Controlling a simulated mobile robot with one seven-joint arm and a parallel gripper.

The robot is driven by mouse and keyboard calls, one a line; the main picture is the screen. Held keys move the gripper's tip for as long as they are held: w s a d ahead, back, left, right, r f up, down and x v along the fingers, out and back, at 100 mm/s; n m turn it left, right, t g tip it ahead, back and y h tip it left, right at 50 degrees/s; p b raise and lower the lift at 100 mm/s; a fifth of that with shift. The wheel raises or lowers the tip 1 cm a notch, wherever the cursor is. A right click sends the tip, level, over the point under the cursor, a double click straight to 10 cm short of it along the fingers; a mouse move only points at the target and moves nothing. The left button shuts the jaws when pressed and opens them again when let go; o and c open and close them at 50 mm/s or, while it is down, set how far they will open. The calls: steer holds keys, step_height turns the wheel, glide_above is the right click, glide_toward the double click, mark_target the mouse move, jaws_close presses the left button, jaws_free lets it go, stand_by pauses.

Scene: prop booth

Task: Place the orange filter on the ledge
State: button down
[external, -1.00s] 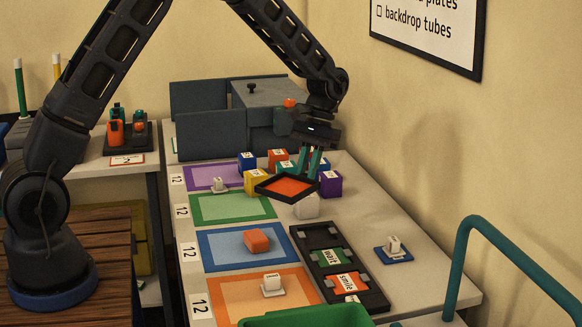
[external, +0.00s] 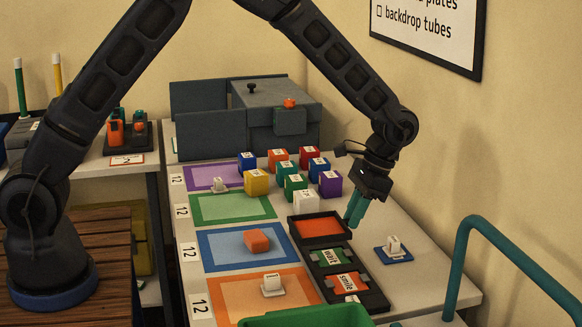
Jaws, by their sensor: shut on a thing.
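The orange filter (external: 319,228) is a flat orange panel in a dark frame. It is level over the far end of a long black rack (external: 376,298), covering the rack's far slot. I cannot tell whether it rests on the rack or hangs just above it. My gripper (external: 352,221) has teal fingers and is shut on the filter's right edge. The fingertips are partly merged with the frame in this view. No part is clearly marked as the ledge; the black rack is the holder under the filter.
The rack also holds a green "wait" card (external: 334,259) and an orange "smile" card (external: 345,283). Several coloured cubes (external: 257,182) and a white block (external: 306,202) stand behind it. A blue plate with a white piece (external: 394,250) is right.

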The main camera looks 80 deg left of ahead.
step_height(320, 180, up, 9)
steer(key=w+a+m+y, duration=0.1)
steer(key=w+a+m, duration=0.15)
steer(key=a, duration=0.85)
steer(key=w+a+m, duration=0.1)
steer(key=w+a, duration=0.2)
steer(key=a, duration=0.8)
steer(key=s+a+m+t+y, duration=0.1)
steer(key=s+a+m+y, duration=0.2)
steer(key=a, duration=2.3)
steer(key=s+a+m+t, duration=0.1)
steer(key=s+a+m, duration=0.1)
steer(key=s+a, duration=0.8)
steer(key=s+a+m, duration=0.3)
steer(key=s+a, duration=0.2)
steer(key=a, duration=0.9)
steer(key=s+a+m+t, duration=0.1)
steer(key=s+a+m, duration=0.1)
steer(key=s+a, duration=0.8)
steer(key=shift+w+a+f, duration=0.35)
steer(key=shift+a+f, duration=0.05)
steer(key=shift+f, duration=2.7)
steer(key=shift+w+a+f, duration=0.35)
steer(key=shift+w+f, duration=0.05)
steer(key=shift+f, duration=2.65)
steer(key=shift+w+a+f, duration=0.35)
steer(key=shift+a+f, duration=0.05)
steer(key=shift+f, duration=2.7)
steer(key=shift+f, duration=0.35)
